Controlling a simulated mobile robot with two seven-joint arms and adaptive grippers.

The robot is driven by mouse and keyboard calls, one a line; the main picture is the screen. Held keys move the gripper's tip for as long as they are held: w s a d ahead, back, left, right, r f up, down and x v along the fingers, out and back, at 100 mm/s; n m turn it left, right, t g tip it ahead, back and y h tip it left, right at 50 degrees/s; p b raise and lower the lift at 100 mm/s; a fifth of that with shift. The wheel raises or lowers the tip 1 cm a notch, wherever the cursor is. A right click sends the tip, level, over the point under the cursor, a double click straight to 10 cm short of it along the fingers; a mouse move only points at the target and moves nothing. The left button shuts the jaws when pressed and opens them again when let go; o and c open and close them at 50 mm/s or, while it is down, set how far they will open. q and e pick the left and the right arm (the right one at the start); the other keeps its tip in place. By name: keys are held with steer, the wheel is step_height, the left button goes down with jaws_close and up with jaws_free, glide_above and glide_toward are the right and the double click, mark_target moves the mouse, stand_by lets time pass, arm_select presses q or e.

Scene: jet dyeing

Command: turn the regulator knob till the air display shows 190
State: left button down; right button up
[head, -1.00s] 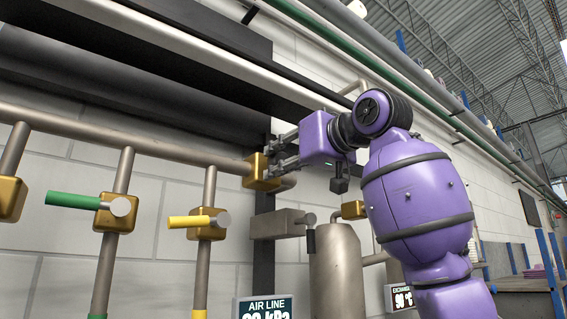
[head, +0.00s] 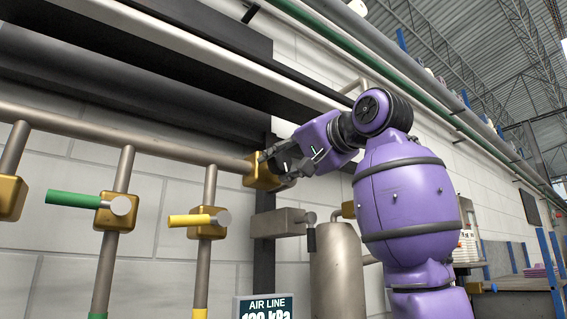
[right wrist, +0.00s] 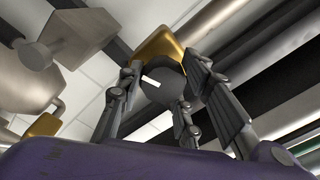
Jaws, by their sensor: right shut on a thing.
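The brass regulator body (head: 255,177) sits on the pipe at the middle of the head view; it also shows in the right wrist view (right wrist: 160,42). Its dark grey knob (right wrist: 166,88) bears a white mark, visible between my fingers in the right wrist view. My right gripper (head: 271,164) is shut on the knob, its fingers around it; the fingers hide the knob in the head view. The air line display (head: 264,310) is cut off by the bottom edge. It shows a three-digit kPa value starting with 1; the other digits are not surely readable. My left gripper is not in view.
A green-handled valve (head: 88,203) and a yellow-handled valve (head: 201,222) stand on vertical pipes to the left. A grey tank (head: 337,270) and a grey box fitting (head: 277,223) are below the regulator. A large dark beam (head: 150,85) runs above.

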steer(key=m, duration=0.4)
steer(key=shift+w+a+f+m, duration=0.2)
steer(key=shift+f+m, duration=0.1)
steer(key=shift+f, duration=0.1)
steer(key=shift+s+m, duration=0.1)
steer(key=shift+m, duration=2.2)
steer(key=o, duration=1)
steer(key=shift+o, duration=0.2)
steer(key=shift+s+r, duration=0.1)
steer(key=shift+s, duration=0.05)
steer(key=shift+r, duration=0.1)
